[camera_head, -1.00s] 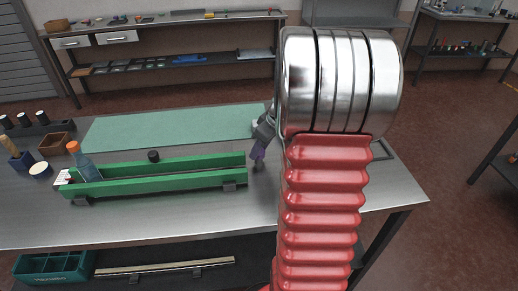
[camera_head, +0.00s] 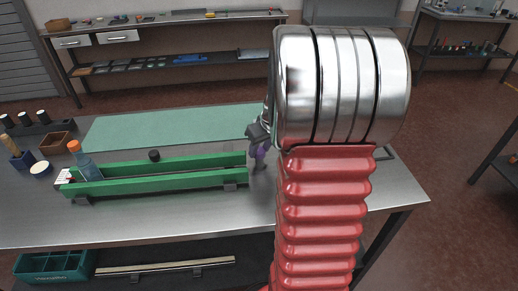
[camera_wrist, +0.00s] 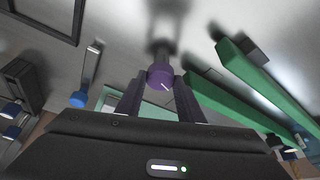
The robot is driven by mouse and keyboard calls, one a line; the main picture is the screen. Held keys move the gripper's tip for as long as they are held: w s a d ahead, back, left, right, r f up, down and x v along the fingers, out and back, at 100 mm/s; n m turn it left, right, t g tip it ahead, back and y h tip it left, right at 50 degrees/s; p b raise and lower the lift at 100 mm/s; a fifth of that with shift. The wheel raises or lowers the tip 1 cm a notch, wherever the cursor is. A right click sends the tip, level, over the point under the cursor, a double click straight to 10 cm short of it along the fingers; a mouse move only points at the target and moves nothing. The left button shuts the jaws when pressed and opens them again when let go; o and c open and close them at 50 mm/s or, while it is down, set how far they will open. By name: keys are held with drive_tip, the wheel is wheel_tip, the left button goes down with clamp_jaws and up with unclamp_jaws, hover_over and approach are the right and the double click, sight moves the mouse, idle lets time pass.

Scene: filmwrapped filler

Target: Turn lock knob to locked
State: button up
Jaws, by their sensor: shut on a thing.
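The lock knob (camera_wrist: 159,77) is a small purple round knob with a white line on its face, seen in the middle of the wrist view. The line slants toward the lower right of that picture. My gripper (camera_wrist: 160,92) has its two dark fingers on either side of the knob and is shut on it. In the head view my gripper (camera_head: 258,152) is at the right end of the green trough (camera_head: 205,182), low over the bench. My arm hides part of the area behind it, and I cannot make out the knob clearly there.
The steel bench (camera_head: 140,222) carries the trough, a bottle with an orange cap (camera_head: 75,147), a green mat (camera_head: 170,127) and small containers at left. In the wrist view the green trough (camera_wrist: 265,90) runs close on the right. The bench front is clear.

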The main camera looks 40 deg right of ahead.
drive_tip(key=shift+w+a+m+g+h, duration=0.15)
drive_tip(key=shift+m+g+h, duration=0.35)
drive_tip(key=shift+m, duration=1.3)
drive_tip(key=shift+a+m+g+h, duration=0.25)
drive_tip(key=shift+m+h, duration=0.45)
drive_tip(key=shift+m, duration=1.1)
drive_tip(key=shift+w+m+g+h, duration=0.15)
drive_tip(key=shift+m+g, duration=0.25)
drive_tip(key=shift+m, duration=0.7)
drive_tip(key=shift+m+g+h, duration=0.25)
drive_tip(key=shift+m+g, duration=0.1)
drive_tip(key=shift+m, duration=0.75)
drive_tip(key=shift+w+m+g, duration=0.1)
drive_tip(key=shift+m+g, duration=0.2)
drive_tip(key=shift+m, duration=0.8)
drive_tip(key=o, duration=1.1)
drive_tip(key=shift+c, duration=0.2)
drive_tip(key=shift+r, duration=0.1)
drive_tip(key=v, duration=1.3)
drive_tip(key=shift+a+r, duration=0.15)
drive_tip(key=shift+a, duration=0.25)
